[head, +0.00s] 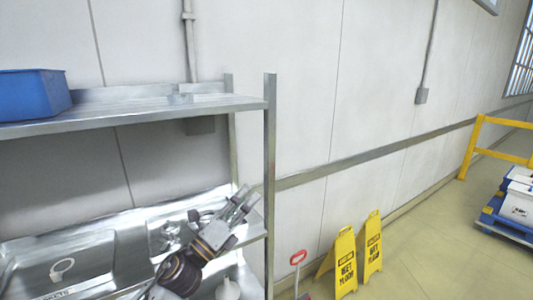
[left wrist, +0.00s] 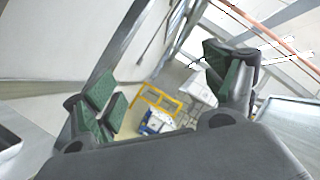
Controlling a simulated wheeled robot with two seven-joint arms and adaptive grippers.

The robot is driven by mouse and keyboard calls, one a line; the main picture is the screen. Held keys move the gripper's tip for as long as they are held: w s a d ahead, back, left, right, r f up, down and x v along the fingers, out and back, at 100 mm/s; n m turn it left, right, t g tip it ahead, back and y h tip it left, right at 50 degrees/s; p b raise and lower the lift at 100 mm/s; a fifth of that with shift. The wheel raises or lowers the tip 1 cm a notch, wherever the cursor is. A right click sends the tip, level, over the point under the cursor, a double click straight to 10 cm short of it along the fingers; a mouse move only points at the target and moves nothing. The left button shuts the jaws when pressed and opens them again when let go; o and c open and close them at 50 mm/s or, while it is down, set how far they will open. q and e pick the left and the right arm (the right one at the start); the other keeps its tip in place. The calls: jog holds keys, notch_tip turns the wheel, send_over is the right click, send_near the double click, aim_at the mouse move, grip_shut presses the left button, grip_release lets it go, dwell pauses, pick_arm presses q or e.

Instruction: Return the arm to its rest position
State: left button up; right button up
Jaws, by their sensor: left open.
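My left gripper (head: 236,208) shows at the lower middle of the head view, in front of the right end of the metal shelf unit (head: 150,109). Its fingers point up and to the right. In the left wrist view the gripper (left wrist: 165,90) has its two green-padded fingers wide apart. Nothing is between them; the floor and distant things show through the gap. My right gripper is not in either view.
A blue bin (head: 35,95) stands on the upper shelf at left. Two yellow wet-floor signs (head: 345,262) stand on the floor right of the shelf. Open floor lies between.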

pick_arm(q)
jog(key=s+a+f+n+g+y, duration=0.25)
jog(key=a+f+n+y, duration=0.55)
jog(key=f+n, duration=0.45)
jog(key=s+a+f+n+g+y, duration=0.25)
jog(key=a+f+n+y, duration=0.55)
jog(key=f+n, duration=0.45)
jog(key=s+a+f+n+g, duration=0.1)
jog(key=s+f+n+g, duration=0.4)
jog(key=s, duration=0.5)
jog(key=s+f+n+g, duration=0.2)
jog(key=s+f+g, duration=0.2)
jog(key=s+f, duration=0.5)
jog(key=s+f+g, duration=0.1)
jog(key=s+f, duration=0.1)
jog(key=f, duration=1.4)
jog(key=s+f, duration=0.2)
jog(key=f, duration=1.3)
jog(key=s+a+f, duration=0.2)
jog(key=s+f, duration=0.8)
jog(key=s, duration=0.1)
jog(key=s+a+f+g, duration=0.1)
jog(key=s+a+f, duration=0.1)
jog(key=s+f, duration=0.8)
jog(key=shift+s, duration=0.65)
